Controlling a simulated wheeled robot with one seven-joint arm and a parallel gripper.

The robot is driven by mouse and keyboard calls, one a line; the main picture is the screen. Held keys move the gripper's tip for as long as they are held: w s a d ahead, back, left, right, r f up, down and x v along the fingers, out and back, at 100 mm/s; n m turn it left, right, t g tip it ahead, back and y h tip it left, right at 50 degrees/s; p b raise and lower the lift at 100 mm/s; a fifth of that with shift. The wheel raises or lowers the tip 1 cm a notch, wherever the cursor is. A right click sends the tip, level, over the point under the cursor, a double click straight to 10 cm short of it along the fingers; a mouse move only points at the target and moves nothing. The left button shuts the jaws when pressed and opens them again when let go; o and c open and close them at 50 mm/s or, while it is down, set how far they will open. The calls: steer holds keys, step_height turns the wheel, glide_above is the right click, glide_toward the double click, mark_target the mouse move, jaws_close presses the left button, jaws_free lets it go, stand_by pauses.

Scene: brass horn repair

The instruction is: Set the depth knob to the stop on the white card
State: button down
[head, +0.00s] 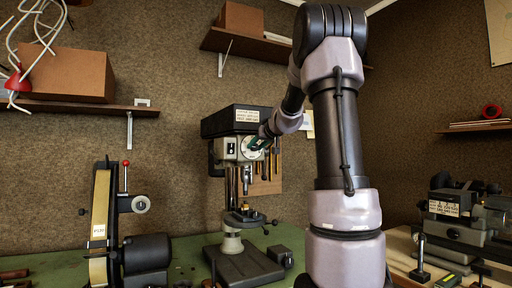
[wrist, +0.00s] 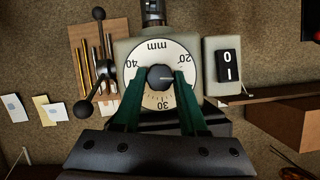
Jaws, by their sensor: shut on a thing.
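The depth knob (wrist: 159,77) is a dark round knob at the centre of a white mm dial (wrist: 137,60) on the drill press (head: 229,125). The dial shows 20, 30 and 40, and a pale line on the knob points roughly right in the wrist view. My gripper (wrist: 161,84) has its two green fingers shut on the knob, one each side; in the head view the gripper (head: 258,142) hides most of it. White cards (wrist: 56,111) (wrist: 14,107) hang on the wall either side of a yellow card (wrist: 43,110); their writing is too small to read.
A three-armed handle (wrist: 87,107) with black balls is beside the dial, and a switch box (wrist: 228,66) is on its other side. A belt grinder (head: 103,220) stands left on the green bench. Another machine (head: 455,210) stands right. A shelf (head: 240,43) hangs above.

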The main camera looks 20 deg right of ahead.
steer(key=m+y, duration=0.2)
steer(key=m, duration=0.1)
steer(key=m+y, duration=0.1)
steer(key=shift+d+f, duration=0.1)
steer(key=shift+d, duration=0.15)
steer(key=m+y, duration=0.1)
steer(key=m, duration=0.1)
steer(key=m+t+y, duration=0.1)
steer(key=m, duration=0.2)
steer(key=shift+d+f+t, duration=0.1)
steer(key=shift+f+t, duration=0.1)
steer(key=shift+t, duration=0.1)
steer(key=m+t, duration=0.1)
steer(key=m, duration=0.2)
steer(key=m+t+y, duration=0.1)
steer(key=m, duration=0.2)
steer(key=shift+f+y, duration=0.2)
steer(key=shift+y, duration=0.1)
steer(key=m+t, duration=0.1)
steer(key=m, duration=0.2)
steer(key=m+t, duration=0.2)
steer(key=m, duration=0.2)
steer(key=shift+f, duration=0.2)
steer(key=shift+m+h, duration=0.4)
steer(key=shift+h, duration=0.1)
steer(key=shift+c, duration=2.2)
jaws_free()
